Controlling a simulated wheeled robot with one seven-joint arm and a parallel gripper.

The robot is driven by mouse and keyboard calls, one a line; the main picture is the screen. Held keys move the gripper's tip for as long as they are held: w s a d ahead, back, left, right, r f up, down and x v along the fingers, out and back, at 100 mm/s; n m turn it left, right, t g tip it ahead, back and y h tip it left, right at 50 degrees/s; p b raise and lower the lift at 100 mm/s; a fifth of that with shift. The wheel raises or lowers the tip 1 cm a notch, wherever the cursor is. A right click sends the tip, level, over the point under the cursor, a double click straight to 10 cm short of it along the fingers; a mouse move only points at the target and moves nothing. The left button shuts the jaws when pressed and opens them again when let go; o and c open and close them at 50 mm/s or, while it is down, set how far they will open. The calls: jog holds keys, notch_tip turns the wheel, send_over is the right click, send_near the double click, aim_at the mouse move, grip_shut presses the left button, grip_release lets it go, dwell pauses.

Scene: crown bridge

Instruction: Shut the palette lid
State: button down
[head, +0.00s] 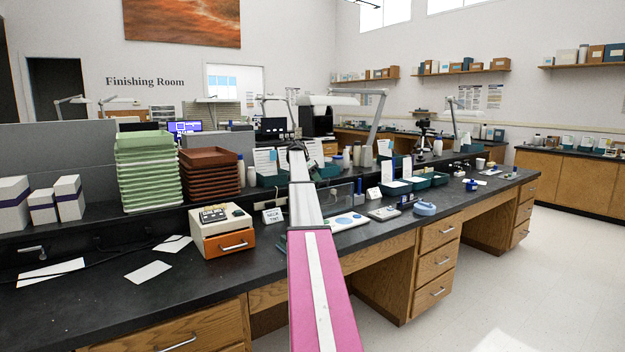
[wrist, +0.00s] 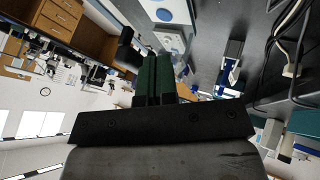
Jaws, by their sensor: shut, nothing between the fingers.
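What looks like the palette is a pale flat tray (head: 346,221) with blue and green round spots, on the dark bench right of my arm in the head view. A clear upright panel (head: 337,199) stands at its back edge; it may be the raised lid, but I cannot tell for sure. In the wrist view a pale flat thing with a blue round spot (wrist: 165,14) lies beyond the fingertips; it may be the same palette. My gripper (wrist: 161,62) is shut and empty, its dark green fingers together. In the head view my arm hides the gripper.
A grey flat device (head: 384,213) and a blue round dish (head: 425,208) lie right of the palette. Teal trays (head: 397,187) stand behind.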

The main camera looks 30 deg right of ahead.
aim_at(326, 182)
jog(key=shift+s, duration=0.15)
jog(key=s+t, duration=0.2)
jog(key=s+m+t, duration=0.1)
jog(key=s, duration=0.2)
jog(key=s+t, duration=0.2)
jog(key=shift+s+d+r+t+y, duration=0.25)
jog(key=shift+s+t+y, duration=0.05)
jog(key=shift+s, duration=0.05)
jog(key=s+f+m+t, duration=0.1)
jog(key=s+f+t, duration=0.3)
jog(key=s, duration=0.5)
jog(key=shift+d+f, duration=0.3)
jog(key=shift+d, duration=0.15)
jog(key=shift+s, duration=0.1)
